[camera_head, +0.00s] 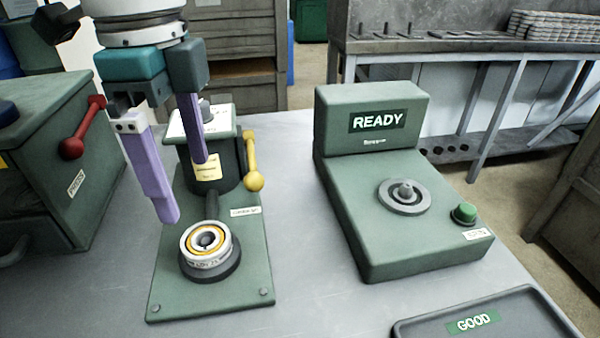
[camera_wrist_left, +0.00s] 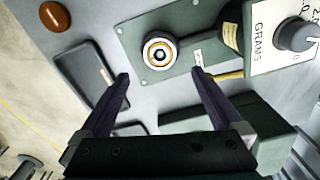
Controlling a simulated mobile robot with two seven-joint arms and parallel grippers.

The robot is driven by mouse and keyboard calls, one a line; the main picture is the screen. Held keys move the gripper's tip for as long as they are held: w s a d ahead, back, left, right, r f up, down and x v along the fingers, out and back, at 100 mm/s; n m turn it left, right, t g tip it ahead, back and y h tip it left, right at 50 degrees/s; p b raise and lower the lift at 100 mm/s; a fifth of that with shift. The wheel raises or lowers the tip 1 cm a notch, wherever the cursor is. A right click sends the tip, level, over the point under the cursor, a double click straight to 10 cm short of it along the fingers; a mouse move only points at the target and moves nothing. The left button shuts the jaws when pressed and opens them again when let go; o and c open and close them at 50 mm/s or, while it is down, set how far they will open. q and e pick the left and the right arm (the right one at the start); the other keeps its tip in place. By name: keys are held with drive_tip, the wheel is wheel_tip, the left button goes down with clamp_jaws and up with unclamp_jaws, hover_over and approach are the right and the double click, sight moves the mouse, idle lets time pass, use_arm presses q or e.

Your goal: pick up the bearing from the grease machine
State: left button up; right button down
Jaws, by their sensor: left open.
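The bearing (camera_head: 207,243), a silver ring with a yellow-orange inner band, sits on the round dark holder at the front of the green grease machine (camera_head: 165,297). It also shows in the left wrist view (camera_wrist_left: 159,52), ahead of the fingers. My left gripper (camera_head: 187,190) is open and empty, with purple fingers pointing down. It hangs above and behind the bearing, near the grease machine's dark cylinder, and does not touch the bearing. In the left wrist view the two fingers (camera_wrist_left: 160,80) stand wide apart. My right gripper is not in view.
A yellow-handled lever (camera_head: 253,175) stands beside the cylinder. A green press (camera_head: 45,160) with a red lever is at left. A green tester (camera_head: 400,225) reading READY stands at right, with a GOOD tray (camera_head: 535,315) in front. Bare table lies between the machines.

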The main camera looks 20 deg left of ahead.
sight(204, 240)
use_arm(q)
wheel_tip(204, 240, down, 10)
drive_tip(key=shift+r+b, duration=0.1)
drive_tip(key=shift+b, duration=0.3)
drive_tip(key=shift+a, duration=0.1)
drive_tip(key=c, duration=1.5)
